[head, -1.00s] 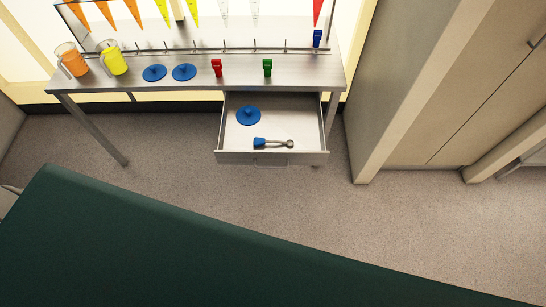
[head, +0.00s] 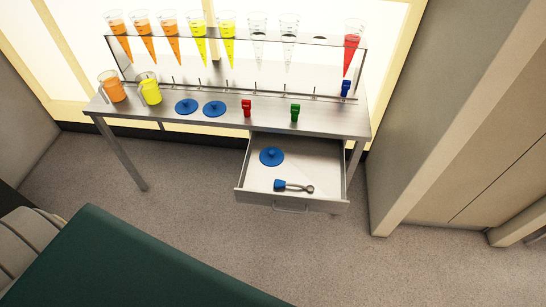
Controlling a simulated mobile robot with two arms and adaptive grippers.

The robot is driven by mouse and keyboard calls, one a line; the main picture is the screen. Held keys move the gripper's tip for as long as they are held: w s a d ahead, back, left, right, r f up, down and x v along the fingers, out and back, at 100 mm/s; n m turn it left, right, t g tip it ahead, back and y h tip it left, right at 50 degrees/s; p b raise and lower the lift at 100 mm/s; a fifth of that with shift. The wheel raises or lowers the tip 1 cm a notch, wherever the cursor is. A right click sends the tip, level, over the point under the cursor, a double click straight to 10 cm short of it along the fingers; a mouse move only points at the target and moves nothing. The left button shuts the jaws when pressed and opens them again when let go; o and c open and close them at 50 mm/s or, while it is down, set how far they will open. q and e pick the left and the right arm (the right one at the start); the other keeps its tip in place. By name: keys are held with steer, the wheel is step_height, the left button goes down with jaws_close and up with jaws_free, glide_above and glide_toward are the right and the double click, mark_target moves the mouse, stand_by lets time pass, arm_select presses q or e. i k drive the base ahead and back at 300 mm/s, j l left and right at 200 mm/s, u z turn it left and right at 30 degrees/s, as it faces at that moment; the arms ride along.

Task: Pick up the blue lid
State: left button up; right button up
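Three round blue lids are in the head view. One blue lid (head: 271,157) lies in the open drawer, with a small knob on top. Two more, a left lid (head: 187,106) and a right lid (head: 214,108), lie side by side on the metal table top. The drawer (head: 322,181) is pulled out under the right part of the table and also holds a blue-headed tool with a grey handle (head: 293,186). Neither of my grippers shows in the head view.
The metal table (head: 340,122) carries an orange jug (head: 115,91), a yellow jug (head: 151,92), and red (head: 247,108), green (head: 295,113) and blue (head: 346,88) clips. A rack (head: 330,41) holds several cones. A dark green surface (head: 130,265) fills the lower left. Floor between is clear.

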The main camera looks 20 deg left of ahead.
mark_target(270, 156)
steer(key=u, duration=0.6)
steer(key=i+l+u, duration=0.2)
steer(key=u, duration=0.15)
steer(key=i+l+u, duration=0.15)
steer(key=l+u, duration=0.15)
steer(key=i+l+u, duration=0.1)
steer(key=l+u, duration=0.25)
